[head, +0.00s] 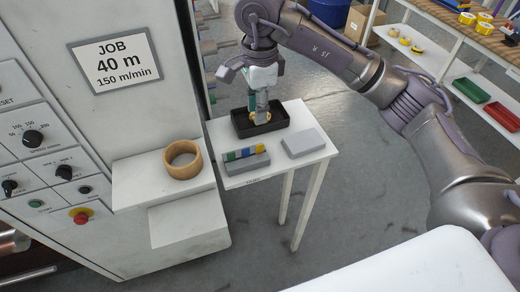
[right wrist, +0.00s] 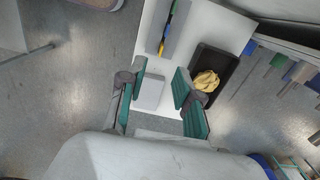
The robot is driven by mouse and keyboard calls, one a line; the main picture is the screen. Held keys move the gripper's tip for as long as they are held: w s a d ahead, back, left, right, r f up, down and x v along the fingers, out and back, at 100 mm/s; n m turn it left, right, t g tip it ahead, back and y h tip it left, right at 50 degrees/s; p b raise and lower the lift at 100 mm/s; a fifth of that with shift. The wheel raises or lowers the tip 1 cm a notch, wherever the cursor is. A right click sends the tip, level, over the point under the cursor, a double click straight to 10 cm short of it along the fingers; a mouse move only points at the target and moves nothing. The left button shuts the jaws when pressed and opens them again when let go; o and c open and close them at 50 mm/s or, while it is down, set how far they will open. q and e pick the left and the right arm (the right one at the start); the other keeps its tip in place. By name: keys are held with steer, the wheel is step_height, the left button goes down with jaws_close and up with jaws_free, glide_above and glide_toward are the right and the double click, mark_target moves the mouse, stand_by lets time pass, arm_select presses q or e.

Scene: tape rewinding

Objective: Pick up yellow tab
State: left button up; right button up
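A strip of coloured tabs stands on a grey block on the small white table, and the yellow tab (head: 260,148) is at its right end. The yellow tab also shows near the top of the right wrist view (right wrist: 162,46). My right gripper (head: 262,118) points down over the black tray (head: 279,108) at the back of the table, behind the tab strip. In the right wrist view its green-padded fingers (right wrist: 160,98) are apart with nothing held between them. A crumpled yellow piece (right wrist: 207,81) lies in the tray. My left gripper is not in view.
A plain grey block (head: 305,143) lies right of the tab strip. A brown tape ring (head: 183,160) sits on the machine's white ledge (head: 135,180) to the left. A shelf (head: 455,60) with yellow rolls and bins stands at the right. The floor in front of the table is clear.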

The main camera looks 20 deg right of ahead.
steer(key=p, duration=0.2)
glide_above(260, 146)
step_height(260, 146, down, 8)
steer(key=shift+s+f, duration=0.1)
steer(key=f+p, duration=0.1)
steer(key=f, duration=0.1)
steer(key=f+p, duration=0.1)
steer(key=f, duration=0.1)
steer(key=shift+w+f+p, duration=0.2)
steer(key=shift+f+p, duration=0.15)
steer(key=shift+f, duration=0.3)
jaws_close()
